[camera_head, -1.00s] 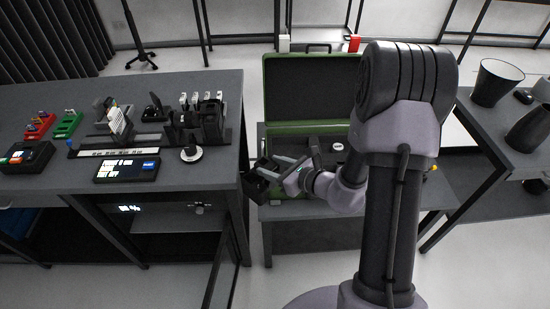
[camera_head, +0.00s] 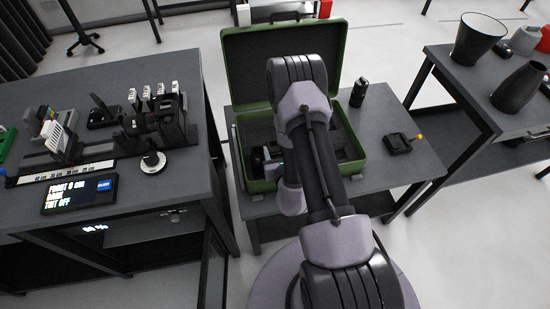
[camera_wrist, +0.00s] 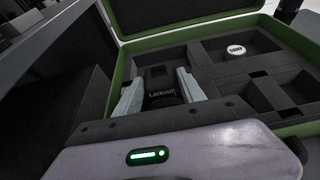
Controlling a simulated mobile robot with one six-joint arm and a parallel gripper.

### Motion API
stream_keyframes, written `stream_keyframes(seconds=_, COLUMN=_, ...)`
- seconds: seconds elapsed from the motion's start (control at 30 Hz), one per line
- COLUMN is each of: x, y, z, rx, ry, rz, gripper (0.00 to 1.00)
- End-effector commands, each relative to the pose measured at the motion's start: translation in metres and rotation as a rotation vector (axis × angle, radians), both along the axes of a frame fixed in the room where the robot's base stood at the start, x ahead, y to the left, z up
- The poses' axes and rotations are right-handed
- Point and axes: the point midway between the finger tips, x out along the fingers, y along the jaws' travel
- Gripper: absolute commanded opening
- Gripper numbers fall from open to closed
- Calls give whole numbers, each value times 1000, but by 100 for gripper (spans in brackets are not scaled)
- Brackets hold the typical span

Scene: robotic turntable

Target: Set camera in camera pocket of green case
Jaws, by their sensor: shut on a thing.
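The green case (camera_head: 262,185) stands open on a low dark table, its lid (camera_head: 235,62) tipped back. Its black foam has several pockets, seen in the wrist view (camera_wrist: 270,82). The camera (camera_head: 258,160) is black and shows at the left side of the case. In the wrist view the camera (camera_wrist: 160,84), with white lettering, sits between the two pale fingers of my gripper (camera_wrist: 160,90), which is shut on it. It is over the left part of the foam. My arm hides much of the case in the head view. I cannot tell the camera's height above the pocket floor.
A white-topped round piece (camera_wrist: 235,50) sits in a far foam pocket. The left bench (camera_head: 185,190) holds a turntable (camera_head: 153,163) and a display (camera_head: 78,194).

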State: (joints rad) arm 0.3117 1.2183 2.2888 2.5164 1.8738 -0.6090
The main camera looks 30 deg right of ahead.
Motion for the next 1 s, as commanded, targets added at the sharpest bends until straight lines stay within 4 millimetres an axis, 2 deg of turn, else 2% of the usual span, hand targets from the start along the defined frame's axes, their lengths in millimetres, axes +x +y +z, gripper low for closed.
stream_keyframes(seconds=0.03, x=0, y=0, z=-14, rx=1, ry=1, rz=0, gripper=0)
stream_keyframes(seconds=0.1, x=0, y=0, z=-24, rx=1, ry=0, rz=0, gripper=0)
stream_keyframes(seconds=0.47, x=0, y=0, z=-25, rx=1, ry=-1, rz=0, gripper=0)
stream_keyframes(seconds=0.5, x=0, y=0, z=-25, rx=1, ry=1, rz=1, gripper=53)
stream_keyframes(seconds=0.57, x=0, y=0, z=-25, rx=1, ry=1, rz=1, gripper=65)
stream_keyframes(seconds=0.6, x=0, y=0, z=-25, rx=1, ry=1, rz=1, gripper=69)
stream_keyframes(seconds=0.87, x=0, y=0, z=-24, rx=1, ry=1, rz=1, gripper=69)
stream_keyframes(seconds=1.0, x=0, y=-3, z=-15, rx=1, ry=1, rz=2, gripper=69)
